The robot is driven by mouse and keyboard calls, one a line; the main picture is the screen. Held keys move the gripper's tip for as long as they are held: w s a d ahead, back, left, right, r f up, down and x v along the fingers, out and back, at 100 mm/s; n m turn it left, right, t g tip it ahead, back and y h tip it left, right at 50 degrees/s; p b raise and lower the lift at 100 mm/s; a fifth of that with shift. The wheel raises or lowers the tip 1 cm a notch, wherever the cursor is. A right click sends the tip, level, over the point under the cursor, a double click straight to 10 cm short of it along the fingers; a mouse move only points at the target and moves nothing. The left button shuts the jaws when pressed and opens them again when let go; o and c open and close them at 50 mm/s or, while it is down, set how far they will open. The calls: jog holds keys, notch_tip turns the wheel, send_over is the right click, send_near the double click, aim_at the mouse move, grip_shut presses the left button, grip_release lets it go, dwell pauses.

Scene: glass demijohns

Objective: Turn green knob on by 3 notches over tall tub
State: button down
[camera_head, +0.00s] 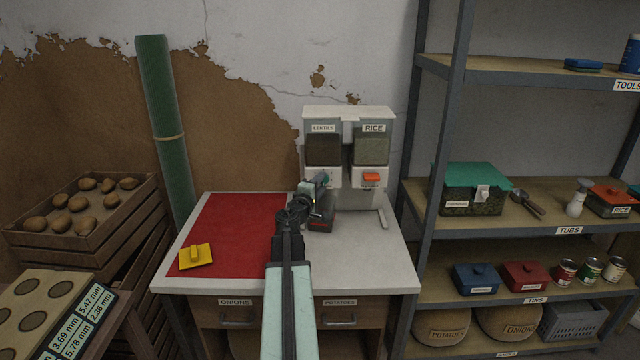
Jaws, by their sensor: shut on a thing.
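A two-part dispenser (348,113) stands at the back of the table, with a LENTILS side on the left and a RICE side on the right. The green knob (326,179) is under the LENTILS window and mostly hidden by my gripper. My gripper (322,183) is at this knob and shut on it. How far the knob is turned cannot be seen. An orange knob (371,177) is under the RICE window. A dark tub with a red label (321,226) stands below the LENTILS side, partly hidden by my arm; its height is hard to judge.
A red mat (235,230) covers the table's left part, with a yellow lidded piece (196,257) on it. The white tabletop (365,255) is clear at right. Shelves (480,222) with tubs and tins stand close on the right. A potato crate (85,240) is at left.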

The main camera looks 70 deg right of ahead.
jog(key=shift+s+a, duration=0.1)
jog(key=c, duration=0.9)
grip_release()
jog(key=a, duration=0.7)
jog(key=shift+a, duration=0.35)
